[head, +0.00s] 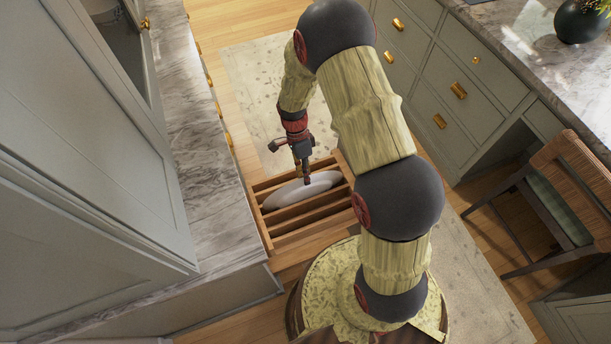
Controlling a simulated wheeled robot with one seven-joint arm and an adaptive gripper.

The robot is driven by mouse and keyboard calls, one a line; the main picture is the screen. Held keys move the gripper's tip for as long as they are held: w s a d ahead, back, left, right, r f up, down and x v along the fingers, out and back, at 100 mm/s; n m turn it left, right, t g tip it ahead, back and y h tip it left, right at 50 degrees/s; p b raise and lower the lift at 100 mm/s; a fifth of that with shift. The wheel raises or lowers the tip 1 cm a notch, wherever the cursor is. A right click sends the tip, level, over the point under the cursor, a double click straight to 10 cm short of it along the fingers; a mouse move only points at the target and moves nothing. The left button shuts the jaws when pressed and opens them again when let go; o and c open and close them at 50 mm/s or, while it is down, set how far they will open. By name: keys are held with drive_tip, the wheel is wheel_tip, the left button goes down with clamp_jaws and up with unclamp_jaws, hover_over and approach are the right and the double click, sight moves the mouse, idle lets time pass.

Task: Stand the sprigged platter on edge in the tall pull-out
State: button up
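The platter (290,192) is a pale grey-white oval disc. It sits among the wooden slats of the pull-out (268,222), tilted on edge, with its lower part hidden between the slats. No sprig pattern can be made out at this size. My gripper (306,181) points down from above, with its fingertips at the platter's upper rim. The fingers look close together, but whether they grip the rim or only stand beside it is too small to tell.
A marble counter (200,165) over grey-green cabinets runs along the left of the pull-out. Drawers with brass handles (458,90) stand at the right. A chair (560,190) with a woven back is at the far right. A pale rug (255,85) lies on the wood floor.

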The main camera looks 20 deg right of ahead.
drive_tip(key=o, duration=0.5)
drive_tip(key=v, duration=1.2)
idle(0.6)
drive_tip(key=s+r+n+t, duration=0.5)
drive_tip(key=s+r+n, duration=0.4)
drive_tip(key=r, duration=0.5)
drive_tip(key=s+r+n+t, duration=0.4)
drive_tip(key=s+r+n, duration=0.5)
drive_tip(key=r, duration=0.6)
drive_tip(key=shift+s+a+r+t, duration=0.25)
drive_tip(key=shift+s+a+t, duration=0.15)
drive_tip(key=shift+s, duration=0.25)
